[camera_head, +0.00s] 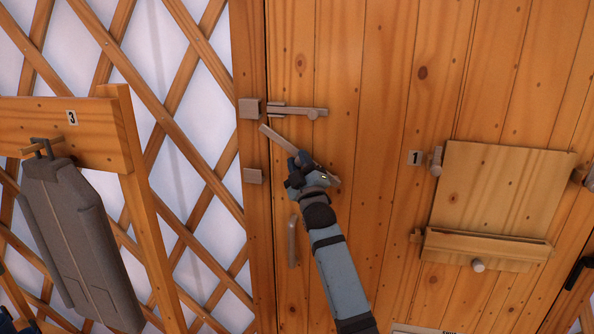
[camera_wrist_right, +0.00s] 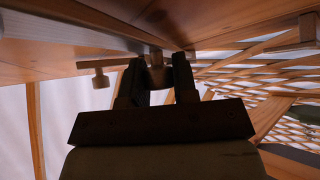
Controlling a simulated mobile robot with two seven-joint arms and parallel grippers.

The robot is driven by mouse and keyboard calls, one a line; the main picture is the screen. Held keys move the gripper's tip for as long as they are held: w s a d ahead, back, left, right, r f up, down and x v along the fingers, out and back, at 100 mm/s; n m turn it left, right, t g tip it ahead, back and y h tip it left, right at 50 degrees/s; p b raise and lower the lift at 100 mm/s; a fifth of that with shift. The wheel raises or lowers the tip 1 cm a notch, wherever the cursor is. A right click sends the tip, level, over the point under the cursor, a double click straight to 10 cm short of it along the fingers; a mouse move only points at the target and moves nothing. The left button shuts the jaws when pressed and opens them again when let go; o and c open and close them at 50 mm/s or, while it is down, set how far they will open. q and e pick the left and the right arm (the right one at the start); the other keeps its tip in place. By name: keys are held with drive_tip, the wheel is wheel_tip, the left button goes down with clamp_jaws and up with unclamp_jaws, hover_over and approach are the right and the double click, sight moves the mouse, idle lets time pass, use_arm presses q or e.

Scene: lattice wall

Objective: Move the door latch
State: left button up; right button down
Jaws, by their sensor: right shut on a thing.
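The wooden plank door (camera_head: 385,120) fills the middle of the head view. A latch bar (camera_head: 278,138) is tilted on its left edge, its left end raised above the lower catch block (camera_head: 252,176) and apart from it. My right gripper (camera_head: 298,166) is at the middle of this bar, covering part of it. In the right wrist view, the fingers (camera_wrist_right: 157,85) are shut on the latch's small round knob (camera_wrist_right: 156,74). A second latch (camera_head: 297,111) lies level above, beside its own catch block (camera_head: 249,107).
A vertical door handle (camera_head: 292,240) is just below my right gripper. A board (camera_head: 500,190) marked 1, with a ledge (camera_head: 485,248), is on the right. A grey case (camera_head: 75,230) hangs at the left before the lattice wall (camera_head: 180,110).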

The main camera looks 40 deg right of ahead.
drive_tip(key=shift+r, duration=0.15)
idle(0.3)
drive_tip(key=c, duration=0.9)
unclamp_jaws()
drive_tip(key=shift+s, duration=0.1)
drive_tip(key=shift+s+f, duration=0.15)
drive_tip(key=shift+f, duration=0.05)
drive_tip(key=b+v, duration=0.1)
drive_tip(key=v, duration=1.2)
drive_tip(key=shift+s+a+f, duration=0.1)
drive_tip(key=shift+a, duration=0.05)
